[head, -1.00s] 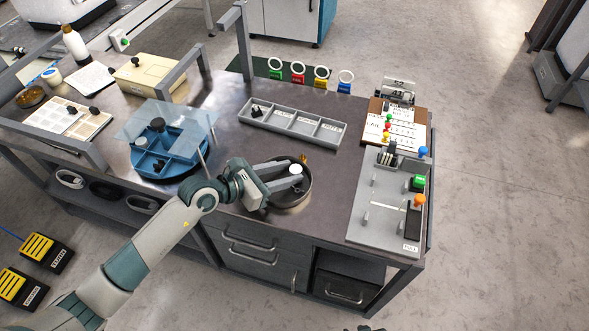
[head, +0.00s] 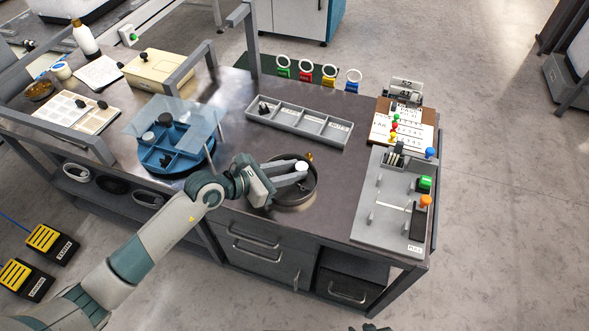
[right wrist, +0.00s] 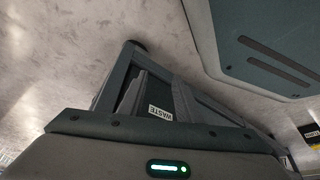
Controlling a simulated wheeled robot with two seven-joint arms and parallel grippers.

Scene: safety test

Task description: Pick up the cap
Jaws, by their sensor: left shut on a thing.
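A small white round piece, which looks like the cap (head: 301,167), sits at the fingertips of my left gripper (head: 296,172). The gripper is shut on it, with its fingers reaching right over a dark round dish (head: 295,197) on the bench. The fingers hide part of the dish, and I cannot tell how high the cap is above it. A small brass-coloured piece (head: 309,156) stands at the dish's far rim. Only a dark bit, perhaps my right gripper, shows at the head view's bottom edge. The right wrist view shows no fingers.
A blue divided carousel (head: 170,163) under a clear cover stands left of the arm. A grey compartment tray (head: 299,122) lies behind the dish. A grey fixture panel (head: 385,215) fills the bench's right end. Bare bench lies between dish and panel.

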